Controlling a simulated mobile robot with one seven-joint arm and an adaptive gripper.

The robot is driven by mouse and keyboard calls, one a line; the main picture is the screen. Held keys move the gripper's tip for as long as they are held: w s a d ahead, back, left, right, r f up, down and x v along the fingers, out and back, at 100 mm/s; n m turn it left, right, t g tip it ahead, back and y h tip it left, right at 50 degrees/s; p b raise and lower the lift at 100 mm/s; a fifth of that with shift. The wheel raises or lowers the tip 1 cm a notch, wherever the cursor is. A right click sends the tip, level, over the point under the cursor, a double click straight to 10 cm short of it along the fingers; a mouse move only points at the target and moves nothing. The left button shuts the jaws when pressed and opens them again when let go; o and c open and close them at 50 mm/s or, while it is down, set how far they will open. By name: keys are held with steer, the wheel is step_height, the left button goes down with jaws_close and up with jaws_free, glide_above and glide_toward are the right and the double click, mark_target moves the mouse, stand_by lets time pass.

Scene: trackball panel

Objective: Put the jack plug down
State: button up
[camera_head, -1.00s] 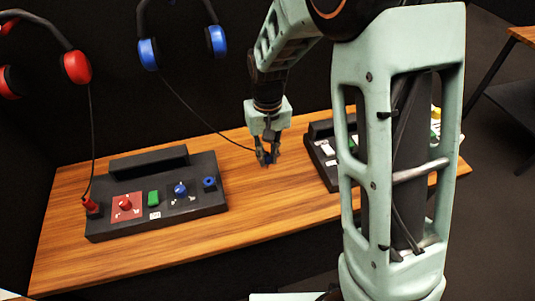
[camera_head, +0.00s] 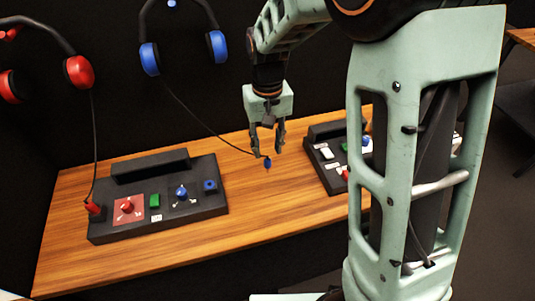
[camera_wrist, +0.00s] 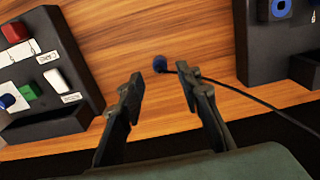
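The blue jack plug (camera_head: 267,163) is on the wooden table between the two panels, with its black cable running up to the blue headphones (camera_head: 150,57). In the wrist view the plug (camera_wrist: 160,64) shows beyond the fingertips, clear of both fingers. My gripper (camera_head: 267,152) is above the plug in the head view, its fingers spread apart with nothing between them. The open fingers also show in the wrist view (camera_wrist: 163,82).
A black panel (camera_head: 200,207) with knobs, a green button and a blue socket stands left. Another panel (camera_head: 322,168) stands right, partly behind my arm. Red headphones (camera_head: 78,72) hang at upper left, their red plug (camera_head: 94,209) at the left panel. Bare table (camera_head: 262,205) lies between the panels.

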mark_target(268, 156)
step_height(268, 156, up, 8)
steer(key=shift+f, duration=0.2)
steer(key=shift+p, duration=0.3)
